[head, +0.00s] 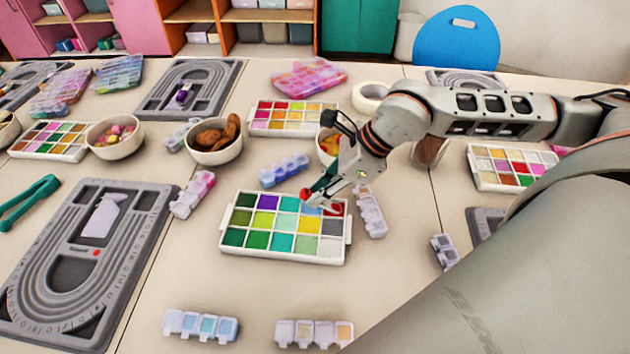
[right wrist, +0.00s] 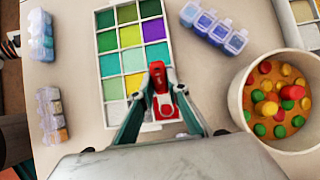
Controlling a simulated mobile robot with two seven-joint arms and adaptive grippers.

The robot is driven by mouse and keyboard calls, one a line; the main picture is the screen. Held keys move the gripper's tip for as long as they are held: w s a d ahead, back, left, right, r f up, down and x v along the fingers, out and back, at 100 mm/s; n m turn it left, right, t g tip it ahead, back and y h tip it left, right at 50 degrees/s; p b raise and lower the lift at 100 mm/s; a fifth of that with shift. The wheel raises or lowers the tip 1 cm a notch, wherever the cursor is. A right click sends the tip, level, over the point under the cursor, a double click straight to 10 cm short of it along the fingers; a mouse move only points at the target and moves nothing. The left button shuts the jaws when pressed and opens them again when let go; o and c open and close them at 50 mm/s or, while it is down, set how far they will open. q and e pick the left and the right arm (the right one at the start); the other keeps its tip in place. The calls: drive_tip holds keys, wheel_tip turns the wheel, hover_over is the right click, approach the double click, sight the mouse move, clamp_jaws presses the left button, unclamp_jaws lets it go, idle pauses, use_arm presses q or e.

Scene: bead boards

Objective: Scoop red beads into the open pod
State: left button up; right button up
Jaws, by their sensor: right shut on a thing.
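The bead tray (head: 285,252) is white with a grid of green, purple, yellow, grey and red bead compartments. Red beads (head: 336,209) show at its right end, beside my right gripper (head: 315,200). That gripper is shut on a small red tool, probably the scoop (right wrist: 160,90), held over the near end of the tray in the right wrist view. Whether the scoop touches or carries beads I cannot tell. A grey-white pod strip (head: 369,211) lies just right of the tray; I cannot tell which pod is open. My left gripper is not in view.
A blue pod strip (head: 285,171) and a pink one (head: 192,194) lie behind and left of the tray. Two more strips (head: 200,325) (head: 315,333) lie in front. A bowl of mixed beads (right wrist: 240,100) stands close to my right gripper. A grey bead board (head: 140,262) lies left.

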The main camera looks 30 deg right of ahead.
drive_tip(key=shift+w+a+r+p, duration=0.15)
drive_tip(key=shift+r+p, duration=0.3)
drive_tip(key=shift+r, duration=0.25)
drive_tip(key=shift+a+r+p, duration=0.15)
drive_tip(key=shift+r+p, duration=0.2)
drive_tip(key=shift+r, duration=0.3)
drive_tip(key=shift+w+r, duration=0.1)
drive_tip(key=shift+r, duration=0.15)
drive_tip(key=shift+w+a+p, duration=0.1)
drive_tip(key=shift+a+p, duration=0.05)
drive_tip(key=shift+p, duration=0.45)
drive_tip(key=shift+w+a+r+g+h+p, duration=0.15)
drive_tip(key=shift+g+h+p, duration=0.2)
drive_tip(key=shift+p, duration=0.3)
drive_tip(key=shift+w+a+g+h+p, duration=0.1)
drive_tip(key=shift+a+g+h+p, duration=0.05)
drive_tip(key=shift+h+p, duration=0.4)
drive_tip(key=shift+w+a+g+h+p, duration=0.15)
drive_tip(key=shift+g+h+p, duration=0.2)
drive_tip(key=shift+p, duration=0.25)
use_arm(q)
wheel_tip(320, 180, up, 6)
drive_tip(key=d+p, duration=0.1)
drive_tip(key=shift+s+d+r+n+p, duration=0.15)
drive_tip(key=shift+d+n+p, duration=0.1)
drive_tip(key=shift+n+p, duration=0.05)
use_arm(e)
drive_tip(key=shift+w+a+g+h, duration=0.1)
drive_tip(key=shift+a+g+h, duration=0.1)
drive_tip(key=shift+g+h, duration=0.2)
